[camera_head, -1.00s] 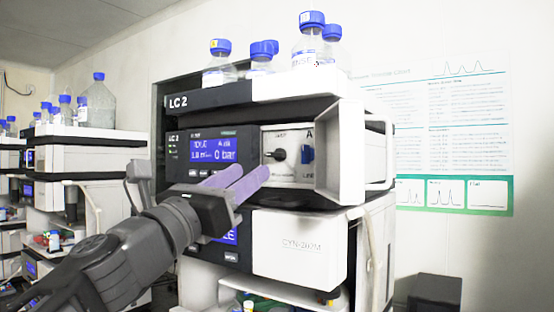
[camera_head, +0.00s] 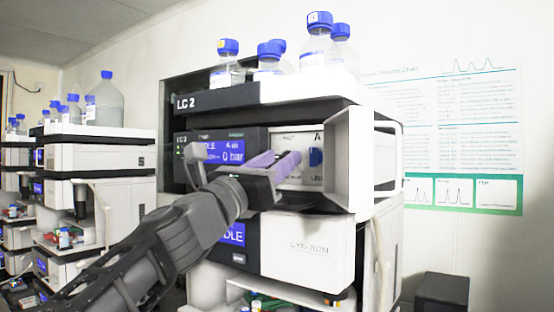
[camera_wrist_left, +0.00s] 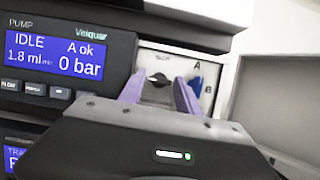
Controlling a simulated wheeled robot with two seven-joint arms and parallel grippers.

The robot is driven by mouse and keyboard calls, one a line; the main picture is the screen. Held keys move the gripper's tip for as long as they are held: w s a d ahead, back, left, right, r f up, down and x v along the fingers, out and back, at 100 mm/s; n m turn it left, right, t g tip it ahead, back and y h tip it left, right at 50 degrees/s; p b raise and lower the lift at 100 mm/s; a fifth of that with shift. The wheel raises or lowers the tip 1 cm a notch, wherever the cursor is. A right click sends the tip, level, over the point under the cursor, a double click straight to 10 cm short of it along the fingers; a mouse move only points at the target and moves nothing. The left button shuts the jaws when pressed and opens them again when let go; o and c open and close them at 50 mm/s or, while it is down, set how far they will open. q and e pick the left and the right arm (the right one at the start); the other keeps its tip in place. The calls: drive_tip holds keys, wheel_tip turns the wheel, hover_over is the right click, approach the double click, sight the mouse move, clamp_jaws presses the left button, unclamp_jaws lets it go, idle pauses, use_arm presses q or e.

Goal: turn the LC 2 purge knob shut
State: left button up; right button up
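The LC 2 stack (camera_head: 182,103) stands in front of me with its pump door open. The black purge knob (camera_wrist_left: 158,80) sits on the pale panel beside the pump display; the fingers hide it in the head view. My left gripper (camera_head: 284,160) reaches in front of that panel. In the left wrist view its two purple fingers (camera_wrist_left: 160,84) are apart, one on each side of the knob, with a gap visible. I cannot tell whether they touch it. The knob's exact turn is unclear. My right gripper is not in view.
A blue A/B knob (camera_wrist_left: 196,88) is just right of the fingers. The open white door (camera_head: 372,160) stands out on the right. The pump display (camera_wrist_left: 55,52) reads IDLE and 0 bar. Blue-capped bottles (camera_head: 318,45) stand on top. Another stack (camera_head: 100,157) is at left.

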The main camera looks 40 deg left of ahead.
use_arm(q)
drive_tip(key=shift+c, duration=0.2)
clamp_jaws()
